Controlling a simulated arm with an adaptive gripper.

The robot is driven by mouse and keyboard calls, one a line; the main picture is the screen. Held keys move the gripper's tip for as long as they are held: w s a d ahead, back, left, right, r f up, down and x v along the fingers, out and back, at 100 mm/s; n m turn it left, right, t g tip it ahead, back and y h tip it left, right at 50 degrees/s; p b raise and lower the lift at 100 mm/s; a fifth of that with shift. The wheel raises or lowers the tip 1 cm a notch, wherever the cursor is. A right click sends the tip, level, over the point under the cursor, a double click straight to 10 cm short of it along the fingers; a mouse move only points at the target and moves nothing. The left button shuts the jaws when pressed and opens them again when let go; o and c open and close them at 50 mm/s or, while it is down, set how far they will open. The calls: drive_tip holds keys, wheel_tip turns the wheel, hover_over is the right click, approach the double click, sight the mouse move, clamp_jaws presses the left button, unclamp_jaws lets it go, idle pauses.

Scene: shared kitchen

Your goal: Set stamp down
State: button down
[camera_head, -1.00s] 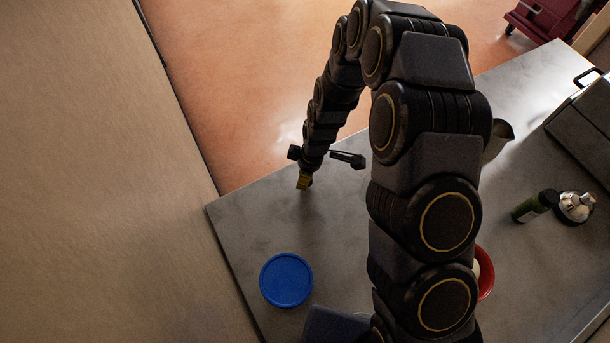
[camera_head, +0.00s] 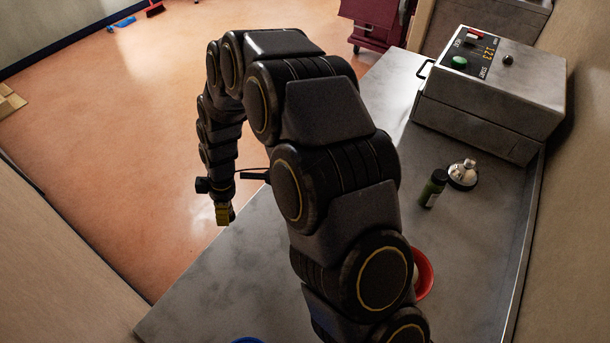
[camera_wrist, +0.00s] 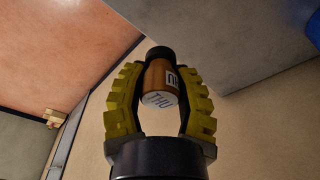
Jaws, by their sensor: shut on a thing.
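The stamp (camera_wrist: 160,80) is a small brown cylinder with a dark end, a white label and a pale round face that reads "THU". My gripper (camera_wrist: 160,72) has yellow ribbed fingers, and they are closed around the stamp's sides in the wrist view. In the head view my gripper (camera_head: 225,213) hangs near the left edge of the grey counter (camera_head: 235,285), seen against the orange floor. I cannot make out the stamp there, and its height above the counter is unclear.
A blue round thing (camera_head: 248,340) is cut off at the bottom edge. A red bowl (camera_head: 427,275) is partly behind my arm. The counter's near left part is clear.

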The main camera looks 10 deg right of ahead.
drive_tip(key=w+d+m+t, duration=0.1)
drive_tip(key=w+d+m, duration=0.3)
drive_tip(key=w+d, duration=0.55)
drive_tip(key=w+d+m, duration=0.4)
drive_tip(key=w+d, duration=0.3)
drive_tip(key=d, duration=0.5)
drive_tip(key=shift+h, duration=0.3)
drive_tip(key=f, duration=0.9)
drive_tip(key=shift+s+d+f, duration=0.15)
drive_tip(key=shift+s+f, duration=0.05)
drive_tip(key=shift+f, duration=0.2)
drive_tip(key=shift+f, duration=0.2)
drive_tip(key=c, duration=0.7)
unclamp_jaws()
drive_tip(key=shift+c, duration=0.2)
drive_tip(key=shift+r, duration=0.1)
